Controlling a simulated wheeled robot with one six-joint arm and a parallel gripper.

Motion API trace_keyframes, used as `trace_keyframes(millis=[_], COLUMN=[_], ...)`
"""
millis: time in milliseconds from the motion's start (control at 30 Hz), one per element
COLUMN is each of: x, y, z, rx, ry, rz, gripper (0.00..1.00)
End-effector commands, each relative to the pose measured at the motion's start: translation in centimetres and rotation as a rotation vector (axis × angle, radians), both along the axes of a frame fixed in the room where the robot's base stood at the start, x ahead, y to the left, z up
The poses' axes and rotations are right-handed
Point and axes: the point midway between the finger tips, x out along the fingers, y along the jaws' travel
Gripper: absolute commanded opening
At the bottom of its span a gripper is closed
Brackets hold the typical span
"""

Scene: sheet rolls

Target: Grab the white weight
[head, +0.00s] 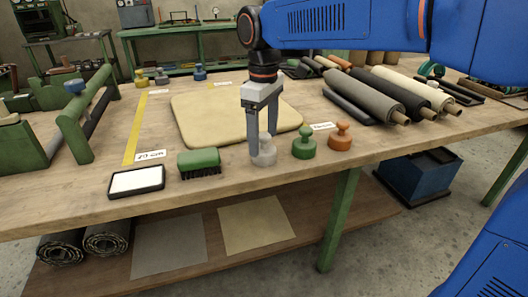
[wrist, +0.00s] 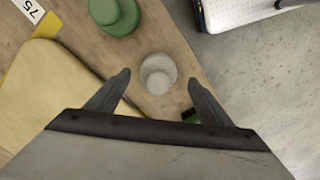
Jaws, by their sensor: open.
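The white weight (head: 264,152), a pale grey-white knobbed piece, stands upright near the table's front edge in the head view. It also shows in the wrist view (wrist: 158,73), just beyond and between the fingertips. My gripper (head: 262,145) points down over the weight with its fingers apart. In the wrist view my gripper (wrist: 157,92) is open with nothing held between the fingers. In the head view the fingers partly overlap the weight, and I cannot tell whether they touch it.
A green weight (head: 304,143) and an orange weight (head: 340,136) stand close to the right. A green brush (head: 199,162) lies to the left, beside a black-framed white pad (head: 136,181). A beige sheet (head: 200,118) lies behind. Dark and cream rolls (head: 400,88) lie at the right.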

Motion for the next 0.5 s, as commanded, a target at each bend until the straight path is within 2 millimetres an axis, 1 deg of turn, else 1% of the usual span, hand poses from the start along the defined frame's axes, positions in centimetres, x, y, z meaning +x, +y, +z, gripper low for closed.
trace_keyframes(millis=[33,200,333,500], x=[0.1,0.2,0.3,0.3], y=[-0.1,-0.1,-0.1,-0.1], z=[-0.8,-2.9,-3.4,-3.5], rx=[-0.001,-0.001,-0.001,0.0], ry=[0.002,0.002,0.0,0.0], rz=[-0.001,0.0,0.0,0.0], gripper=[0.74,0.74,0.74,0.74])
